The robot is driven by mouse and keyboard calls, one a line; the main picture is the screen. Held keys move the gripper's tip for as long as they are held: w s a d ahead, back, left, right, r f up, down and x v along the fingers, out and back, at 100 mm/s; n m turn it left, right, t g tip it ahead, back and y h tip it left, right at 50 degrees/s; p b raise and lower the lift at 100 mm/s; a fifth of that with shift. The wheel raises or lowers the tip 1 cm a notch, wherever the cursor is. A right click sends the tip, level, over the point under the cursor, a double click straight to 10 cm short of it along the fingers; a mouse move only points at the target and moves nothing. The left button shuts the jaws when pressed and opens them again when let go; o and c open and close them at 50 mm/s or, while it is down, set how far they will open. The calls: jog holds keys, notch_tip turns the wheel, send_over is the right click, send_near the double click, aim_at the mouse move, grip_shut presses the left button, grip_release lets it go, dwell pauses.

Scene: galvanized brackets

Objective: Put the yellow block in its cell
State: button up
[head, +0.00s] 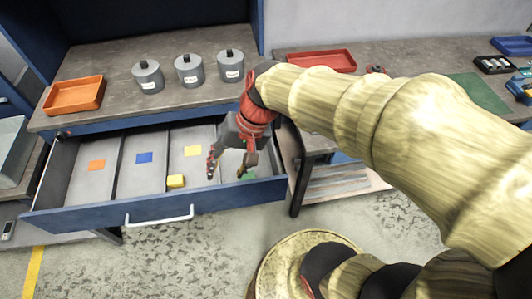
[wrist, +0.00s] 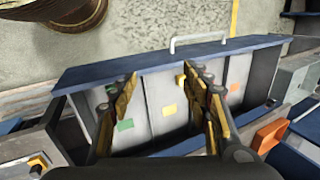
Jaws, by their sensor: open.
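The open drawer (head: 90,218) has side-by-side cells with orange, blue, yellow and green floor patches. The yellow block (head: 176,181) is at the front left corner of the cell with the yellow patch (head: 193,151), close to the divider on the blue side. In the wrist view the yellow block (wrist: 181,80) shows just beside the right finger, partly hidden by it. My gripper (head: 230,167) is open and empty, above the drawer's right part, to the right of the block. Its two spread fingers also show in the wrist view (wrist: 160,76). The green patch (head: 248,174) is partly hidden by a finger.
On the bench above stand three grey lidded canisters (head: 189,70) and an orange tray (head: 74,95). A red tray (head: 321,61) lies on the right-hand bench. The drawer handle (head: 160,217) faces front. Floor in front of the drawer is clear.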

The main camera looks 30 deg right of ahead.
jog(key=s+d+r+n+t+h, duration=0.4)
jog(key=s+d+r, duration=0.2)
jog(key=d+r, duration=0.1)
jog(key=shift+d+n, duration=0.3)
jog(key=shift+d, duration=0.05)
jog(key=shift+w+r, duration=0.1)
jog(key=shift+c, duration=1)
